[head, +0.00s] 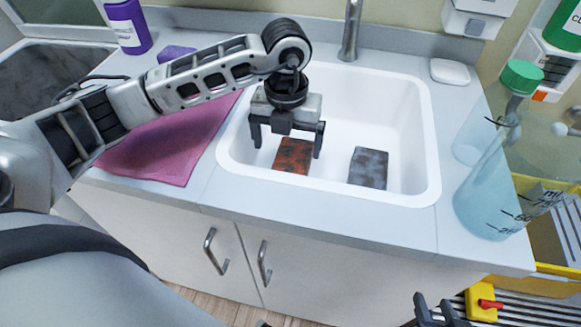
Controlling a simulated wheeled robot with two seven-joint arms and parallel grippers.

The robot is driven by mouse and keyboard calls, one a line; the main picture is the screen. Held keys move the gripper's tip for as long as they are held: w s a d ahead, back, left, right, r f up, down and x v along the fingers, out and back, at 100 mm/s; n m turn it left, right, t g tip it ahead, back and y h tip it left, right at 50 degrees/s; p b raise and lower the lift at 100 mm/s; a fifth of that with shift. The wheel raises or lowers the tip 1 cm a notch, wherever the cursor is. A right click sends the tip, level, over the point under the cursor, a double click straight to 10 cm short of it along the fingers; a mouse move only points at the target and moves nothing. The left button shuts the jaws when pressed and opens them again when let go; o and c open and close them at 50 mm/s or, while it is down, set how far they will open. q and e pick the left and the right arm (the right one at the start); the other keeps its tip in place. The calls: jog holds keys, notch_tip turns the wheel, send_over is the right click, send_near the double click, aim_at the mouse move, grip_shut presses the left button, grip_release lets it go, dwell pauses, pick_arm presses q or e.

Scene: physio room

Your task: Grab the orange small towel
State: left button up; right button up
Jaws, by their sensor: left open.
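The orange small towel (292,156) is a flat, rust-orange folded piece with dark blotches, lying in the white sink (408,120), left of its middle. My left gripper (287,149) reaches in from the left and points down over the towel. Its two dark fingers are apart, one to each side of the towel in the picture. I cannot tell whether they touch it. A dark part that looks like my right gripper (433,310) shows at the bottom edge, mostly cut off, away from the sink.
A grey folded towel (368,168) lies in the sink to the right. The faucet (351,30) stands behind. A pink cloth (160,150) lies left on the counter. A clear bottle (490,190) and a soap bar (450,72) are right. The sink rim surrounds the towels.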

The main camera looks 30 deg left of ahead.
aim_at(291, 161)
pick_arm(q)
jog(key=shift+w+d+f, duration=0.1)
jog(key=shift+d+f, duration=0.05)
jog(key=shift+f, duration=1.4)
jog(key=shift+d+f, duration=0.15)
jog(key=shift+f, duration=1.4)
jog(key=c, duration=1.2)
